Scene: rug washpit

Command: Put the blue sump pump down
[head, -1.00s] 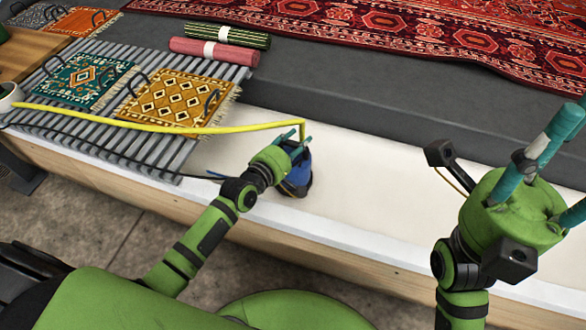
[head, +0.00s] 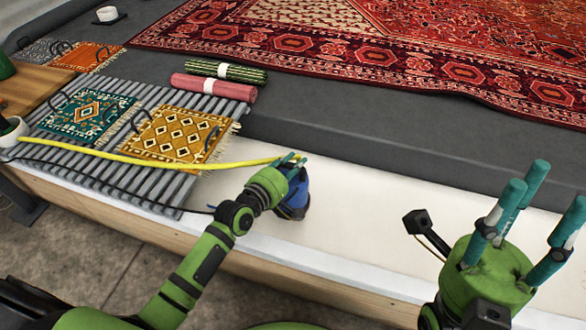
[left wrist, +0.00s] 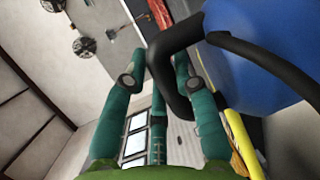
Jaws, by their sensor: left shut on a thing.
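The blue sump pump (head: 294,200) is over the white floor strip of the pit, near its front rim. It fills the upper right of the left wrist view (left wrist: 265,65), with its black handle (left wrist: 172,62) between the fingers. My right gripper (head: 535,215) is empty, fingers spread and pointing up, at the right.
A yellow hose (head: 150,160) runs left from the pump across a grey slatted rack (head: 165,188). Small teal (head: 88,117) and gold (head: 178,135) rugs lie on the rack. Rolled pink (head: 213,87) and green (head: 228,71) mats lie behind. The white floor (head: 380,220) right of the pump is clear.

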